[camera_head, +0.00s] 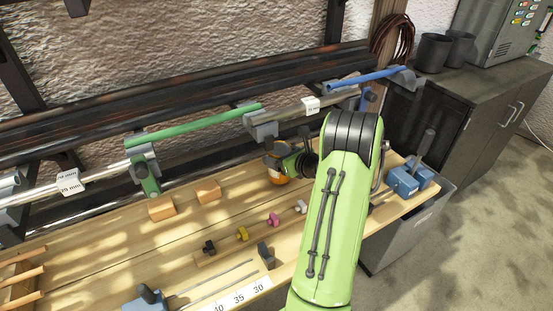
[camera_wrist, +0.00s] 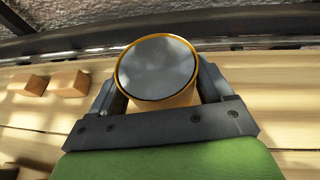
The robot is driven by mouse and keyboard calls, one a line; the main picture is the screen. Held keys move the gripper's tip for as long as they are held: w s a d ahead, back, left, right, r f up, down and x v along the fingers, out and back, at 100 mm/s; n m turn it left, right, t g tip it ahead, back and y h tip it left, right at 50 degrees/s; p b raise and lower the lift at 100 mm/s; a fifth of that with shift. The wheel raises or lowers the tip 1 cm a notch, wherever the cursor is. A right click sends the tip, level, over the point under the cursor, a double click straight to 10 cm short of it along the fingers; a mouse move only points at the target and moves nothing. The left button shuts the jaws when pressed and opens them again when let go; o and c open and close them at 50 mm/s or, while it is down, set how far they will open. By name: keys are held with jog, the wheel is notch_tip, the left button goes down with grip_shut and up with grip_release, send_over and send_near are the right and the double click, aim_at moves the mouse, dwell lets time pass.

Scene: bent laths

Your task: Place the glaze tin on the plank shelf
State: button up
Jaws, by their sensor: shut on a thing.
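The glaze tin (camera_wrist: 157,68) is round, with a grey top and an orange-yellow rim and side. My gripper (camera_wrist: 160,92) is shut on it, with one dark finger on each side. The tin is upright or nearly so, over the back part of a pale plank surface (camera_head: 130,237), probably the plank shelf. I cannot tell whether its base touches the planks.
Two wooden blocks (camera_head: 161,208) lie left of the tin. Small black, yellow and pink knobs (camera_head: 242,234) stand in front. Dark pipes, a green bar (camera_head: 195,124) and a blue bar (camera_head: 367,79) run along the back. Blue blocks (camera_head: 402,181) sit at the right end.

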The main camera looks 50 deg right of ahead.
jog(key=shift+w+d+f, duration=0.15)
jog(key=shift+w+f, duration=0.75)
jog(key=shift+w, duration=0.2)
jog(key=shift+s+r, duration=0.1)
jog(key=shift+f, duration=0.2)
jog(key=o, duration=1.3)
jog(key=shift+c, duration=0.2)
jog(key=shift+r, duration=0.15)
jog(key=v, duration=1.2)
